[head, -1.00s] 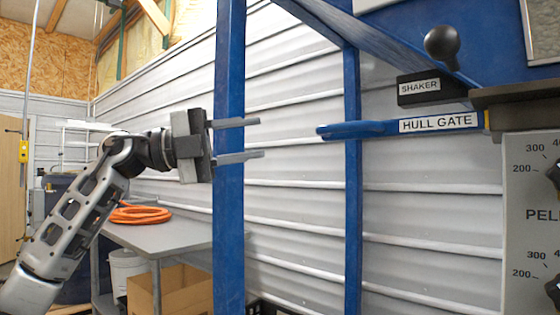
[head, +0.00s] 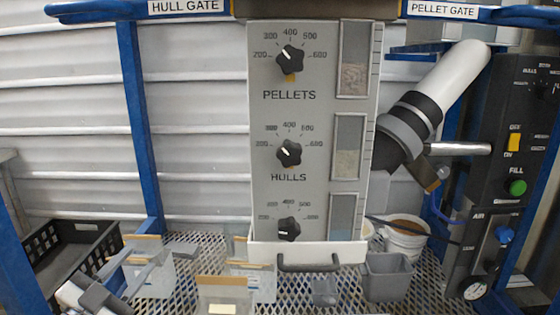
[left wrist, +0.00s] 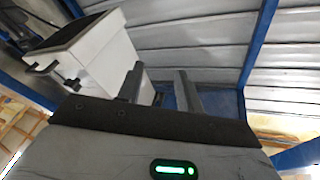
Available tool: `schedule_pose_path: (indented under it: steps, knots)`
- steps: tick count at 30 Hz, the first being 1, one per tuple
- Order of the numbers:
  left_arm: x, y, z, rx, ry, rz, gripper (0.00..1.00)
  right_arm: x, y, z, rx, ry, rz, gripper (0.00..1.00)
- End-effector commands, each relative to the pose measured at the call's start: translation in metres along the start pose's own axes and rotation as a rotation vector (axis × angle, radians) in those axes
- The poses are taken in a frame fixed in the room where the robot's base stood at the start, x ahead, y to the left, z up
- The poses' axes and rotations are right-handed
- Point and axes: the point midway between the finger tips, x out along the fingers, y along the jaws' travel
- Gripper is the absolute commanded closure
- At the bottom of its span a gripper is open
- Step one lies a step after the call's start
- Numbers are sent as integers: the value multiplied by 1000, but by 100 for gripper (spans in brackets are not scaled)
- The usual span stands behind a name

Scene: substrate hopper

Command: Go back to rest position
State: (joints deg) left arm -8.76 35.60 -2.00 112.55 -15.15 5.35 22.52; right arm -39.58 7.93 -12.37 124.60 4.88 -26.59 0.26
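My left gripper (head: 143,258) is low at the left in the head view, over the mesh shelf and beside the black crate. In the left wrist view its two fingers (left wrist: 160,85) stand apart with nothing between them, so it is open and empty. My right gripper is not in view. The blue HULL GATE handle (head: 95,9) is at the top left of the head view, and the blue PELLET GATE handle (head: 515,17) is at the top right. My left gripper is well below both handles and apart from them.
The grey dial panel (head: 262,115) stands in the middle above a white tray (head: 340,250). A black crate (head: 65,250), clear containers (head: 225,290) and a grey bin (head: 388,277) are low down. A white tube (head: 455,75) slopes at right beside the black control box (head: 495,150).

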Motion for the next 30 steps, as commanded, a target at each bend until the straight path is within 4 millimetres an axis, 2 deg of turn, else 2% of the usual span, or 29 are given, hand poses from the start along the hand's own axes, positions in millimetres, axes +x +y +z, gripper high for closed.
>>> schedule_pose_path:
  steps: [1,3,6,9,13,15,18,30]
  knots:
    - [-16,29,18,-83,-89,-4,64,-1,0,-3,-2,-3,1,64]
    - [-39,66,40,-178,-216,-4,64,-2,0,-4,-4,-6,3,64]
    - [-76,122,61,-307,-396,14,64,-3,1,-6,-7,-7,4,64]
    - [-113,171,70,-420,-554,45,64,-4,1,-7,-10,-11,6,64]
    - [-149,219,68,-527,-704,92,64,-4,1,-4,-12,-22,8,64]
    - [-161,235,66,-565,-751,112,64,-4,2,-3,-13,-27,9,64]
    - [-171,247,63,-592,-788,129,64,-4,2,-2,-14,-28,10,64]
    - [-173,250,63,-596,-796,133,64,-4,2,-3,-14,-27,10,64]
